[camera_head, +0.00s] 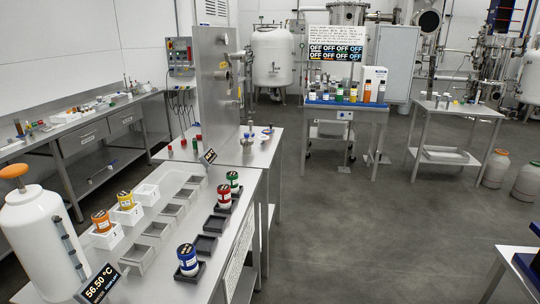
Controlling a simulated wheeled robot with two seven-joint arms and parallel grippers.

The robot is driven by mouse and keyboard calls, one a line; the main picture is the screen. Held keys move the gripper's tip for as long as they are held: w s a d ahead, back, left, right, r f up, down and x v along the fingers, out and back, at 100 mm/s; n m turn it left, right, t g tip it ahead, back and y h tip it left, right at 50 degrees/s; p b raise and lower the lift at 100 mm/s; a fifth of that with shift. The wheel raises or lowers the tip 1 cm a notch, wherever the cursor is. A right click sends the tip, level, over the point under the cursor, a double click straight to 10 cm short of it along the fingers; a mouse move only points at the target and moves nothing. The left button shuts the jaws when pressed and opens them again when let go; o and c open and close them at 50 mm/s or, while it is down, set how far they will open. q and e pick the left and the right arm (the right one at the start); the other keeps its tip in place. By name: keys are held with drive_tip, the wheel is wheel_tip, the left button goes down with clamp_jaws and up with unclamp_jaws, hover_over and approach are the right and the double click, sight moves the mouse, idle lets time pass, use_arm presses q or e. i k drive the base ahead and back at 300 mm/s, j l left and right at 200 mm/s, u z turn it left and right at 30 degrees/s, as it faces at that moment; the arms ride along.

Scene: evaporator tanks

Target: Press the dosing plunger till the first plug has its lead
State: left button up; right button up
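A white tank (42,238) stands at the lower left, with an orange knob (13,171) on a short stem on top. The knob may be the dosing plunger; I cannot tell. A tilted display (98,284) in front of the tank reads 56.50 °C. An orange-topped can (101,220) and a yellow-topped can (125,200) stand in white square trays. A blue can (187,259), a red can (224,196) and a green can (233,181) stand on dark square holders. No plug or lead can be made out for certain. Neither of my grippers is in view.
The steel bench (187,215) also holds several empty grey trays and an empty dark holder (205,246). A steel panel (214,95) rises behind it. A blue-topped table (345,103) with bottles stands farther back under an OFF board (336,51).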

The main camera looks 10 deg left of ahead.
sight(15, 171)
drive_tip(key=i+l+u, duration=0.15)
drive_tip(key=l+u, duration=0.35)
drive_tip(key=i+l+u, duration=0.15)
drive_tip(key=l+u, duration=0.15)
drive_tip(key=u, duration=0.2)
